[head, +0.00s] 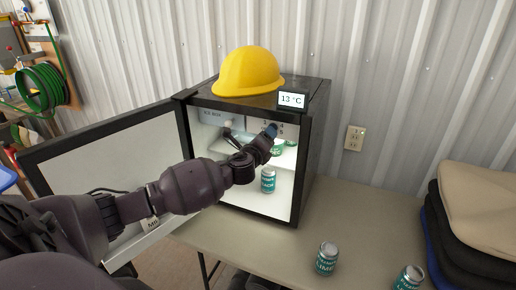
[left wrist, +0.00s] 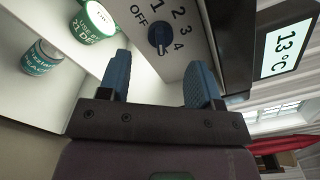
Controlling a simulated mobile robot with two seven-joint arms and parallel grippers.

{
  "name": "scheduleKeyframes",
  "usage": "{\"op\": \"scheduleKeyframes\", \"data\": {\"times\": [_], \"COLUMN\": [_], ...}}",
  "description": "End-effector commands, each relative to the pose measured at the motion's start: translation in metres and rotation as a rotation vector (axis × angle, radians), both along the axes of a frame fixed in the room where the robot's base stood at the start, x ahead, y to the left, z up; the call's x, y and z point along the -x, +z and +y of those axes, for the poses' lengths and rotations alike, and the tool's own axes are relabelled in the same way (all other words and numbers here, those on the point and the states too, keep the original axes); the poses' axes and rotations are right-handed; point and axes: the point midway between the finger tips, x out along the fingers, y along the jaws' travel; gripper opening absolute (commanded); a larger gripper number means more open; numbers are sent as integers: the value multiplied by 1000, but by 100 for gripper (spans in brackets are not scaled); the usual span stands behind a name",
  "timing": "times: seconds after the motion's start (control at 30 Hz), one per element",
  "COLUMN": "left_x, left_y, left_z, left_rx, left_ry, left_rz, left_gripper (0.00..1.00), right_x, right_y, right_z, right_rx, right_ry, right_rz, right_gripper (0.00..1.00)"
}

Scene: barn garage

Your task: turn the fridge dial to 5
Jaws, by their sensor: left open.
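The black fridge (head: 314,150) stands on the table with its door (head: 85,150) swung open to the left. Inside, the dial (left wrist: 160,38) is a dark round knob on a white panel marked OFF, 1, 2, 3, 4; a 5 is not visible. A small light mark shows on the knob, but I cannot tell for sure which setting it indicates. My left gripper (head: 271,131) reaches into the fridge opening. In the left wrist view, its blue fingers (left wrist: 159,82) are apart, with the dial ahead between them and nothing held. My right gripper is not in view.
A display (head: 291,100) reading 13 °C and a yellow hard hat (head: 248,73) sit on the fridge. Cans stand inside, one on the lower floor (head: 268,181).

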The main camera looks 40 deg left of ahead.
Motion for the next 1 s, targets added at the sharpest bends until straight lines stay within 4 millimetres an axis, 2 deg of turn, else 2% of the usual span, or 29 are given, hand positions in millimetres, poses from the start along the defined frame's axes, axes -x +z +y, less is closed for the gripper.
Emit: {"op": "scheduleKeyframes", "data": {"times": [0.2, 0.4, 1.0], "left_x": [33, 51, 55], "left_y": [-1, 0, 0], "left_z": [-8, -12, -13], "left_rx": [0, -1, 0], "left_ry": [-2, -1, 0], "left_rz": [1, -1, 0], "left_gripper": [58, 58, 58], "right_x": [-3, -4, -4], "right_y": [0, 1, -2], "right_z": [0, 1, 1], "right_rx": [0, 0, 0], "right_ry": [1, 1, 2], "right_rz": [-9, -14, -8], "right_gripper": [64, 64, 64]}}
